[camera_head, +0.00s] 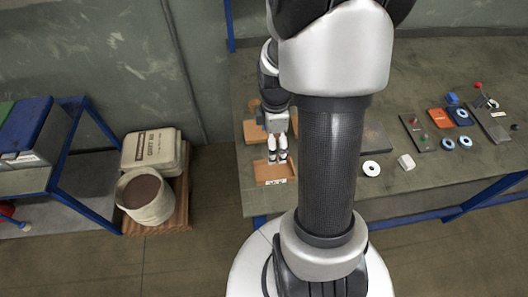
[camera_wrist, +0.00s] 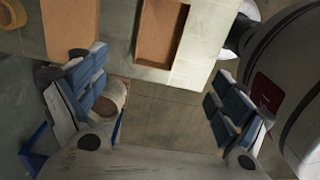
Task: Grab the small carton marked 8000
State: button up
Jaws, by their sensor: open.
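A small brown carton (camera_head: 266,172) with a white label on its front edge lies near the table's front left corner; I cannot read its marking. It also shows in the wrist view (camera_wrist: 160,40), at top centre. A second brown carton (camera_head: 254,131) lies behind it, partly hidden by my arm; in the wrist view a plain brown box (camera_wrist: 70,22) is at upper left. My gripper (camera_head: 277,157) is open over the front carton's area. In the wrist view my gripper (camera_wrist: 158,100) shows blue-padded fingers wide apart, with nothing between them.
A white ring (camera_head: 371,168) and a small white block (camera_head: 406,162) lie right of my arm on the table (camera_head: 440,165). Several discs and dark plates stand farther right.

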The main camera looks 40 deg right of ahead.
jog(key=b, duration=0.3)
send_over(274, 173)
jog(key=f, duration=1)
jog(key=shift+w+a+f, duration=0.2)
jog(key=shift+a+f, duration=0.1)
jog(key=shift+a, duration=0.1)
jog(key=shift+s+d+f+b, duration=0.15)
jog(key=shift+f+b, duration=0.15)
jog(key=shift+f, duration=0.6)
jog(key=shift+w+d+f+b, duration=0.1)
jog(key=shift+f+b, duration=0.15)
jog(key=shift+f, duration=0.6)
jog(key=shift+s+d+f+b, duration=0.15)
jog(key=shift+f+b, duration=0.15)
jog(key=shift+f, duration=0.6)
jog(key=shift+c, duration=0.2)
jog(key=c, duration=1.1)
